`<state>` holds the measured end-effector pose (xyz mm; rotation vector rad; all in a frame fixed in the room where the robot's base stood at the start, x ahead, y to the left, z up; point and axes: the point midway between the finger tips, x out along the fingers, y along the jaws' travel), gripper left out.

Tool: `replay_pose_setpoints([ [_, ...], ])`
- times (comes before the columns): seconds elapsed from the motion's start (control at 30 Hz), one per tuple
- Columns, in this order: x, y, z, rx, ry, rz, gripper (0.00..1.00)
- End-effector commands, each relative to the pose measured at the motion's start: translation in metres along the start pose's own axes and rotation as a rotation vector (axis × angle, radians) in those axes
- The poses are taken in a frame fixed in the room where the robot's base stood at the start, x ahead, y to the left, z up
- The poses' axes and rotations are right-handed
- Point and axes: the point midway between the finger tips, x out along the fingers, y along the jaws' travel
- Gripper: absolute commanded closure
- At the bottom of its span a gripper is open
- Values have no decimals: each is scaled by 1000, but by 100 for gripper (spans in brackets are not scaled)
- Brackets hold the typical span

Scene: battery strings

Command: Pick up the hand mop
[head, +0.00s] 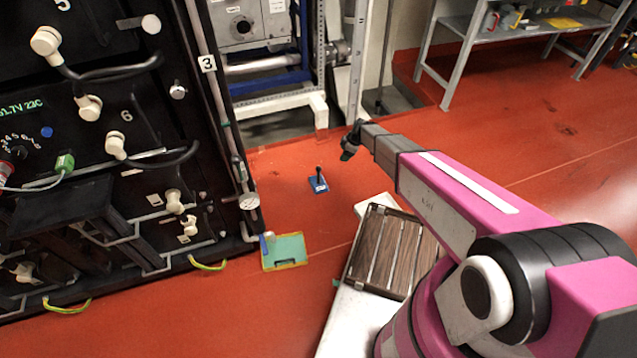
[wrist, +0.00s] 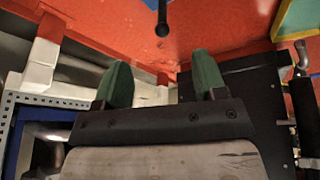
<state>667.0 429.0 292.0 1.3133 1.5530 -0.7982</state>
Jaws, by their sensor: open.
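The hand mop (head: 318,184) has a small blue base and an upright black handle, and rests on the red floor near the middle of the head view. In the wrist view its dark handle (wrist: 162,20) shows at the top edge, with a little blue of its base; the rest is cut off. My gripper (head: 349,143) is above and to the right of the mop in the head view. In the wrist view my gripper (wrist: 161,78) has two green fingers spread apart with nothing between them. The handle lies beyond the fingertips, apart from them.
Black battery racks (head: 110,150) with thick cables stand at the left. A green, yellow-edged tray (head: 268,266) lies on the floor by them. A wooden slatted crate (head: 350,272) sits near my arm. A metal frame (head: 320,60) stands behind the mop. Floor around the mop is clear.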

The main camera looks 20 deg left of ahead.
Motion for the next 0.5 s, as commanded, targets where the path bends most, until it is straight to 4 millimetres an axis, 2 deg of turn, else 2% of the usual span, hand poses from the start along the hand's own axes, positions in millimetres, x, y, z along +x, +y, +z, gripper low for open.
replay_pose_setpoints([
  [0.03, 30, 10, -16, -73, 14, -4, 35],
  [0.13, 61, 12, -37, -192, 37, -2, 35],
  [0.3, 86, 12, -53, -284, 53, 2, 35],
  [0.5, 107, 12, -55, -292, 55, 1, 35],
])
